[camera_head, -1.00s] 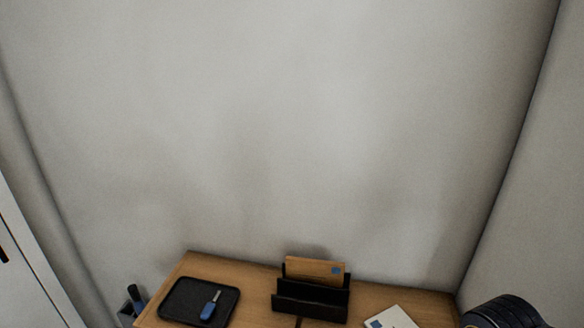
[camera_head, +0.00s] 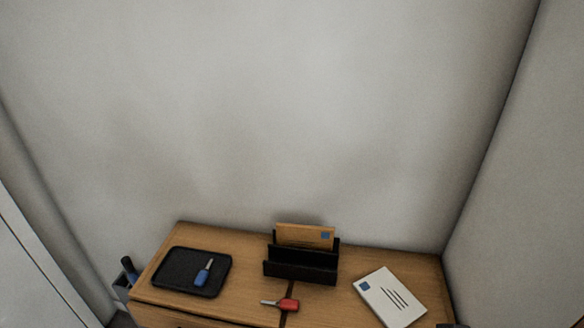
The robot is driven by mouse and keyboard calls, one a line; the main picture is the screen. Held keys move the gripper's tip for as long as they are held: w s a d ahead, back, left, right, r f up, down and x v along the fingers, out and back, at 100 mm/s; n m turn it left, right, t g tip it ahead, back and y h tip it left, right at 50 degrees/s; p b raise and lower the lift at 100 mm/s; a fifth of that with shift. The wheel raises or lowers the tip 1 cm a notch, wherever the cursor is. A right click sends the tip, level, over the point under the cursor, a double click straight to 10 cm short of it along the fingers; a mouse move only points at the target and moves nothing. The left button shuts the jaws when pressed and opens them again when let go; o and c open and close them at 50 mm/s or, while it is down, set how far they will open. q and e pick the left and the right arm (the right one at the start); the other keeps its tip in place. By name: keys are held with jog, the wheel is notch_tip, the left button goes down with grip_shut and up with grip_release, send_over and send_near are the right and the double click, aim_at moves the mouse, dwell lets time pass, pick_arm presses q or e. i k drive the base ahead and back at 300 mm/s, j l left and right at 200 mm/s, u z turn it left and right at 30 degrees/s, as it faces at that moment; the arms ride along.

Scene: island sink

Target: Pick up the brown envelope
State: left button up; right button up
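The brown envelope (camera_head: 304,236) stands upright in the back slot of a black letter holder (camera_head: 301,270) on a wooden cabinet. Its top part shows, with a blue stamp at its right; its lower part is hidden by the holder. A dark piece at the bottom right edge is too cut off to identify.
On the wooden cabinet top (camera_head: 240,307) are a black tray (camera_head: 170,280) with a blue-handled key (camera_head: 203,273), a red-handled key (camera_head: 286,304) and a white envelope (camera_head: 391,297). Walls rise behind and at right.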

aim_at(313, 238)
jog(key=i+j, duration=0.2)
jog(key=j, duration=0.2)
jog(key=i+j+u, duration=0.1)
jog(key=j, duration=0.35)
jog(key=i+j, duration=0.3)
jog(key=j+u, duration=0.05)
jog(key=j, duration=0.05)
